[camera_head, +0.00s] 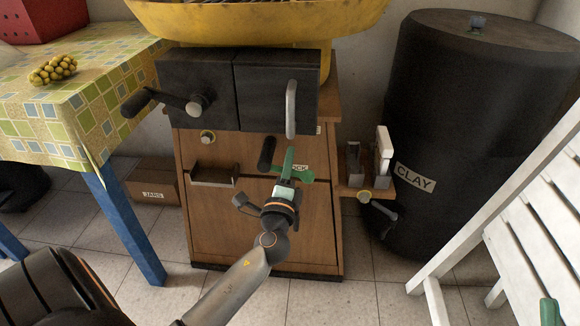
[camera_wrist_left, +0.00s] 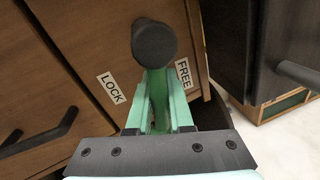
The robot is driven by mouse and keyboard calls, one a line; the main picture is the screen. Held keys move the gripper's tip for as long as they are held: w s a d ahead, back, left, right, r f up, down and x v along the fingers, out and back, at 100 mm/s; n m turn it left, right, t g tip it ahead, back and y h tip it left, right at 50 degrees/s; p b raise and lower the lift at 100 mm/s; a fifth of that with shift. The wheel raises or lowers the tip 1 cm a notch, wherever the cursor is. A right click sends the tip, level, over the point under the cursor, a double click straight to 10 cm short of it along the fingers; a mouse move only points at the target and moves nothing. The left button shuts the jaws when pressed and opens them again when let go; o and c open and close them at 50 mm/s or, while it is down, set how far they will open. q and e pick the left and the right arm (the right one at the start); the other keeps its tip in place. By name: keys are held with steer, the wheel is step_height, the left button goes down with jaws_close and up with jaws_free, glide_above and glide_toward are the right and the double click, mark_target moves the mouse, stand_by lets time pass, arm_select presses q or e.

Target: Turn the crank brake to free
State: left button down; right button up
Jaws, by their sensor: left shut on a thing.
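The crank brake is a green lever (camera_wrist_left: 158,92) on a round black knob (camera_wrist_left: 153,42) on the wooden cabinet front. In the left wrist view the lever points from the knob toward me, between a LOCK label (camera_wrist_left: 110,87) on the left and a FREE label (camera_wrist_left: 184,73) on the right. My left gripper (camera_wrist_left: 159,112) is shut on the lever, with its mint fingers on either side of it. In the head view the left gripper (camera_head: 285,191) is at the cabinet front, and the LOCK label (camera_head: 300,168) is partly covered.
The cabinet (camera_head: 325,225) carries dark boxes with a crank handle (camera_head: 165,98) and a pale upright handle (camera_head: 291,108). A side shelf (camera_head: 350,188) is close on the right, beside a black CLAY barrel (camera_head: 460,120). A table (camera_head: 105,95) stands left, a white slatted chair (camera_head: 535,245) right.

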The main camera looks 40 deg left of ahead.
arm_select(q)
steer(key=shift+r+n+y, duration=0.15)
steer(key=shift+r+n, duration=0.15)
steer(key=shift+n, duration=0.45)
steer(key=shift+r+n+y, duration=0.15)
steer(key=shift+r+n, duration=0.15)
steer(key=shift+n, duration=0.45)
steer(key=c, duration=0.8)
jaws_free()
arm_select(e)
steer(key=shift+s+d, duration=0.1)
